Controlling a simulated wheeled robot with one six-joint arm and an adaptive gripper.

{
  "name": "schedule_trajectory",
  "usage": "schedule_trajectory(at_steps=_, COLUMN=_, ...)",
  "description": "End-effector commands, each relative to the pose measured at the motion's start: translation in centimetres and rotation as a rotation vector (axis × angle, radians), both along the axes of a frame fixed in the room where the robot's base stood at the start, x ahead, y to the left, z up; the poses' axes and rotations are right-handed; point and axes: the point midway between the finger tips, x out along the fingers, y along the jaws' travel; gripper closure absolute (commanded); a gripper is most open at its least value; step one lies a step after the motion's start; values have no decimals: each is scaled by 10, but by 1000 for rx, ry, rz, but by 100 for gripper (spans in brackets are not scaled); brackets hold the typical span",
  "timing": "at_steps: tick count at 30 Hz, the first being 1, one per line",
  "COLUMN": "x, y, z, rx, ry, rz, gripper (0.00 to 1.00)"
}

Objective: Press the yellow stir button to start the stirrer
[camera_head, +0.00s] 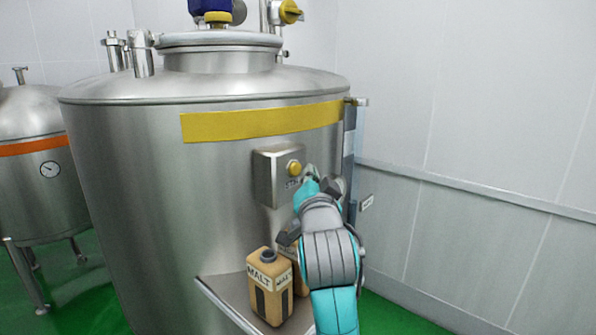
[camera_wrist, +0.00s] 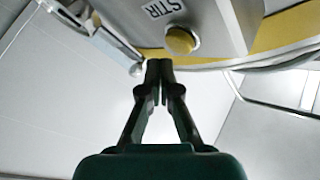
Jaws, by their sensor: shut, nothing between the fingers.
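The yellow stir button (camera_head: 294,168) sits on the front of a grey metal box (camera_head: 265,178) on the side of the large steel tank. In the head view my arm covers the lower right of the box, and the fingertips are hard to make out there.
A shelf (camera_head: 222,297) on the tank below the box holds a malt jug (camera_head: 270,287) and another jug partly behind my arm. A vertical pipe (camera_head: 349,150) runs along the tank right of the box. A smaller tank (camera_head: 30,175) stands at the left.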

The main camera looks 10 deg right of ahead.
Motion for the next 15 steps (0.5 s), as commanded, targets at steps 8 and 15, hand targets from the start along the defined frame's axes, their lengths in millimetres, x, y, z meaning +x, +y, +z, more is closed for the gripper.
schedule_trajectory(at_steps=8, x=0, y=0, z=0, rx=0, ry=0, rz=0, gripper=100)
schedule_trajectory(at_steps=15, x=4, y=3, z=0, rx=0, ry=0, rz=0, gripper=100)
